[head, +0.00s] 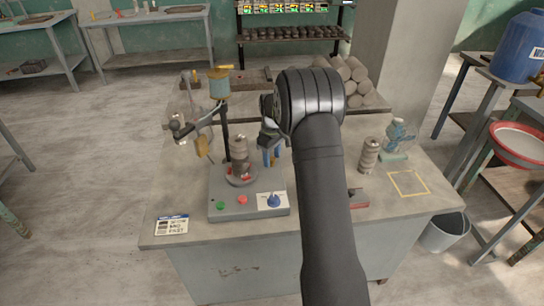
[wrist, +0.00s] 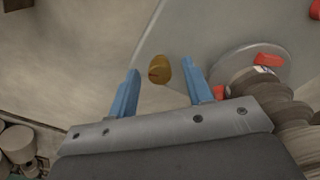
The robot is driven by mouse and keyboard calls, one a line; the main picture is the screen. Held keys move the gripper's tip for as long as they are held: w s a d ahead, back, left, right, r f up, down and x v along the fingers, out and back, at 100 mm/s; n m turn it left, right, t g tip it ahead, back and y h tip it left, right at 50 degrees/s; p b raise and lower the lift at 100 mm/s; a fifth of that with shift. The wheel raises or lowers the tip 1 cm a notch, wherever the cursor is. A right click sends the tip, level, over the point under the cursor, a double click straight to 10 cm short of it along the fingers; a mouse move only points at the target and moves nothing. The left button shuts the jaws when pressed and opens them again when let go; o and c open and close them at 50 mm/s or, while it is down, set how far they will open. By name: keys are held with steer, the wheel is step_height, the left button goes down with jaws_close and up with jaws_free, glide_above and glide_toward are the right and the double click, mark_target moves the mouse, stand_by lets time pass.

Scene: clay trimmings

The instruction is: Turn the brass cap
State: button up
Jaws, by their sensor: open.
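The brass cap (wrist: 159,70) is a small rounded knob on the grey machine base (wrist: 205,28) in the wrist view. My gripper (wrist: 161,68) is open, with its two blue fingers apart on either side of the cap in the picture. Bare gaps show between the cap and both fingers. I cannot tell how far the cap lies beyond the fingertips. In the head view my gripper (head: 271,158) points down at the right back of the machine base (head: 222,207). The cap cannot be made out there, likely hidden by my gripper.
A ribbed clay column (head: 239,150) stands on a round plate with red clamps, close to my gripper's left. A blue knob (head: 274,201) and a red button (head: 243,199) are at the base's front. Another ribbed column (head: 368,156) stands on the table at right.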

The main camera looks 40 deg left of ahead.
steer(key=shift+f, duration=0.1)
steer(key=c, duration=1)
steer(key=shift+m, duration=0.4)
steer(key=m, duration=0.6)
steer(key=shift+m, duration=0.3)
steer(key=m, duration=0.6)
steer(key=shift+m, duration=0.3)
steer(key=shift+w, duration=0.1)
